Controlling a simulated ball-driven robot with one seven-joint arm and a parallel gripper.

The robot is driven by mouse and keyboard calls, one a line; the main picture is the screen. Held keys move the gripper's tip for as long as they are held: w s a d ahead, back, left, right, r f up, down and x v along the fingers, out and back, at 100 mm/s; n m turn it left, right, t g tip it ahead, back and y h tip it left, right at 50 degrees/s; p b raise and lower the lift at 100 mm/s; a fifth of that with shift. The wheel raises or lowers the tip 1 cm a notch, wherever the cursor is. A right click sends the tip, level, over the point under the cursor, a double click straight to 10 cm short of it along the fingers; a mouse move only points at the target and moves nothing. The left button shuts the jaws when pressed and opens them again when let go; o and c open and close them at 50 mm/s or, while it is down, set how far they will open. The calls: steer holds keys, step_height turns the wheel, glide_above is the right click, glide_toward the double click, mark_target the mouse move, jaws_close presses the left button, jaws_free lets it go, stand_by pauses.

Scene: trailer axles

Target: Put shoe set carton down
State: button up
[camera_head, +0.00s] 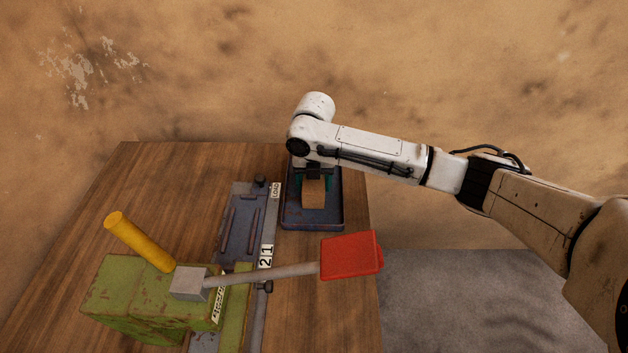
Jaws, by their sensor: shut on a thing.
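The shoe set carton (314,195) is a small tan-brown box. My gripper (313,182) points down and is shut on it, with teal fingers at the box's left and right sides. The carton is over the dark blue-grey tray (326,223) at the back right of the wooden table. I cannot tell whether its underside touches the tray. My wrist hides the back part of the tray.
A green machine block (140,310) with a yellow handle (140,242) and a red paddle (350,255) on a grey rod stands in front. A dark fixture (240,222) with number labels lies left of the tray. The left side of the wooden table (150,190) is clear.

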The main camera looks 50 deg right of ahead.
steer(key=shift+f, duration=0.1)
steer(key=o, duration=1.6)
step_height(320, 180, up, 12)
steer(key=shift+r+b, duration=0.1)
steer(key=shift+b, duration=0.55)
